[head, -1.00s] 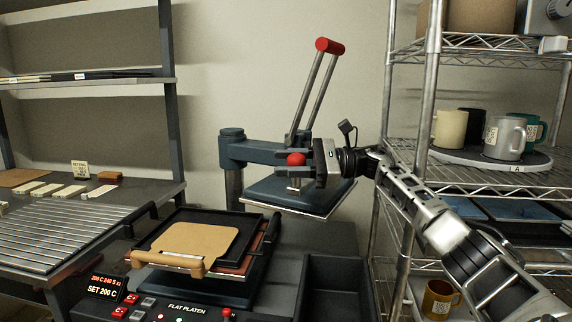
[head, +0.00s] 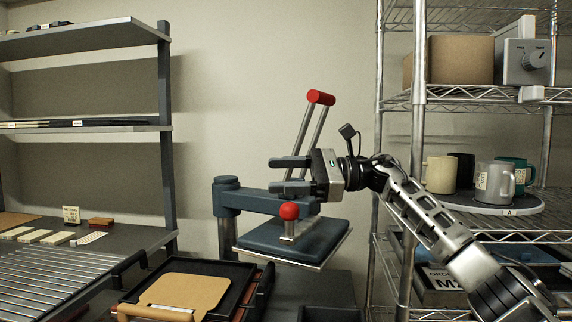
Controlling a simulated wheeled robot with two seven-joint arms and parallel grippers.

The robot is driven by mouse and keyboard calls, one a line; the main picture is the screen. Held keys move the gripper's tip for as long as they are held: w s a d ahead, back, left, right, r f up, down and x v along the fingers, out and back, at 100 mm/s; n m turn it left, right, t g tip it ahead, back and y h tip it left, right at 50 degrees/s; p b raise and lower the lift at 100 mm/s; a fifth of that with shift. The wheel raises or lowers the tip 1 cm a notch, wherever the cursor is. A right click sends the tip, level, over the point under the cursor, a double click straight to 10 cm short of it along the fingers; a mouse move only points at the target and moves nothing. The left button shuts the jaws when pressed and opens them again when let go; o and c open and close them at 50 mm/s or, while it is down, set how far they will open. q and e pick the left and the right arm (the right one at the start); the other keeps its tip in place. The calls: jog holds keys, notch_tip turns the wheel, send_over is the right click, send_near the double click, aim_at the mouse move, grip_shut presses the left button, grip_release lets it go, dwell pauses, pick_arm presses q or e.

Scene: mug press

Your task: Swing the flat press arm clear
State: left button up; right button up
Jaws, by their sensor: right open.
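The flat press arm (head: 252,201) is a blue-grey bar reaching right from its post (head: 225,225). Its upper plate (head: 295,238) hangs to the right of and behind the lower platen (head: 230,288), not over it. A red ball knob (head: 289,211) stands on a short stem above the plate. My right gripper (head: 272,175) is open and empty, its fingers pointing left, above the knob and apart from it. A red-topped lever (head: 321,97) rises behind the gripper. My left gripper is not in view.
A tan sheet (head: 190,290) lies on the lower platen, with a wooden handle bar at its front. A wire rack (head: 470,97) with several mugs (head: 494,180) stands close at right. A slatted rack (head: 60,280) and shelves are at left.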

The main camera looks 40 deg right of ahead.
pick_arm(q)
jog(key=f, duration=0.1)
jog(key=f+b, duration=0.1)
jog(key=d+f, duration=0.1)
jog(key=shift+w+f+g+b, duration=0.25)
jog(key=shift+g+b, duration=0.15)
pick_arm(e)
jog(key=s+a+r, duration=0.3)
jog(key=s+a, duration=0.2)
jog(key=s, duration=0.2)
jog(key=shift+r, duration=0.35)
jog(key=shift+a, duration=0.1)
